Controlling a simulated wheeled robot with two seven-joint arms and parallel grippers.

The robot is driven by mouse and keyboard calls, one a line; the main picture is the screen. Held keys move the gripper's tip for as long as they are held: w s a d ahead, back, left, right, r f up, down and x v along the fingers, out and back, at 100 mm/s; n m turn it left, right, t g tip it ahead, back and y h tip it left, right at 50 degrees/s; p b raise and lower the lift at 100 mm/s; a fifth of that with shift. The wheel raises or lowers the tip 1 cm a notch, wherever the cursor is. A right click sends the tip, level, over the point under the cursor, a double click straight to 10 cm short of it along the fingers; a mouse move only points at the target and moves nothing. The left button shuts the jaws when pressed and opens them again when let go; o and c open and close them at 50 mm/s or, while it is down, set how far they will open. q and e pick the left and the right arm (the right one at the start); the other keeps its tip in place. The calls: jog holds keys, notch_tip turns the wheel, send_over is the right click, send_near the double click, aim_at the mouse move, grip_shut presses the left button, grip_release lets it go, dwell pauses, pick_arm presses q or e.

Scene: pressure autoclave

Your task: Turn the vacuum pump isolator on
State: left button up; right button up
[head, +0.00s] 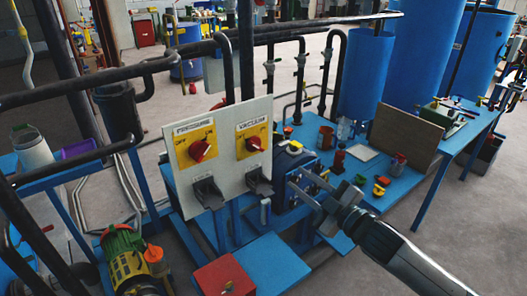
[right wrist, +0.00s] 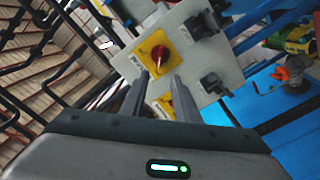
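A pale upright panel (head: 222,118) carries two red rotary knobs on yellow plates. The vacuum isolator knob (head: 254,143) is on the right, under a "VACUUM" label, with off and on marks too small to read surely. The pressure isolator knob (head: 200,150) is on the left. My right gripper (head: 299,184) is open and empty, in front and to the right of the panel, apart from the knobs. In the right wrist view the vacuum knob (right wrist: 158,54) lies just beyond the open fingertips, and the other yellow plate is partly hidden by a finger. My left gripper is not in view.
Black sockets (head: 208,192) sit below the knobs on the panel. A blue bench (head: 345,182) with small pots and a brown board (head: 403,134) stands to the right. A yellow-green pump (head: 128,258) and a red box (head: 224,278) are in front.

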aim_at(259, 149)
jog(key=p+x, duration=0.4)
jog(key=x, duration=1.2)
jog(key=shift+p, duration=0.4)
jog(key=shift+w+a, duration=0.4)
jog(key=shift+w, duration=0.15)
grip_shut()
